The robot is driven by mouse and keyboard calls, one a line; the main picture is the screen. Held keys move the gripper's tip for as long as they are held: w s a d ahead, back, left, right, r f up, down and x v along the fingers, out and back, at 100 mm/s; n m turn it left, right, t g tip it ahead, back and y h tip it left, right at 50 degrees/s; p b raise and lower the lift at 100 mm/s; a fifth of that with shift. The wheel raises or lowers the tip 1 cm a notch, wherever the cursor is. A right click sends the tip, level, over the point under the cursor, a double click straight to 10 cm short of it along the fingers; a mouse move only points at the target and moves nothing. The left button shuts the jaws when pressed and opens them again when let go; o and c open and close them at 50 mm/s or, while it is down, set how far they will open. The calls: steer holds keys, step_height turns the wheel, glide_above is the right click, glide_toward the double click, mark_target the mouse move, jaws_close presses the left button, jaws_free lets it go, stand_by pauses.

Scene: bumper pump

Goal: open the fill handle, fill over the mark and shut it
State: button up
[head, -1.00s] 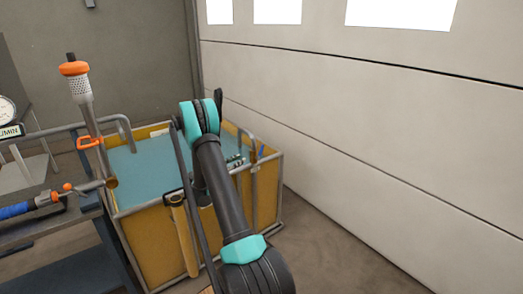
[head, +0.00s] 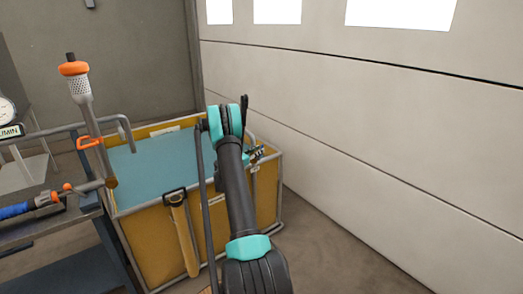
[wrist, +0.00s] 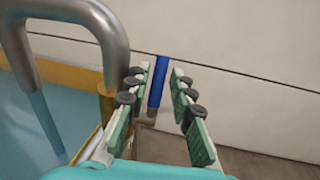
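A slim blue handle with a grey lower part (wrist: 159,75) stands upright between the spread fingers of my gripper (wrist: 160,110) in the wrist view, with gaps on both sides. I take it for the fill handle. In the head view my gripper (head: 257,153) is at the right rim of a yellow tank (head: 150,235) and hides the handle. Blue-green water (head: 160,160) shows inside the tank. A bent grey pipe (wrist: 113,45) rises left of the fingers in the wrist view. I cannot make out the fill mark.
A bench at left carries a blue-gripped tool (head: 15,210) and an upright strainer with an orange collar (head: 74,69). The pale panelled wall (head: 400,130) is close on the right.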

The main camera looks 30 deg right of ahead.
steer(key=shift+x, duration=1.5)
jaws_close()
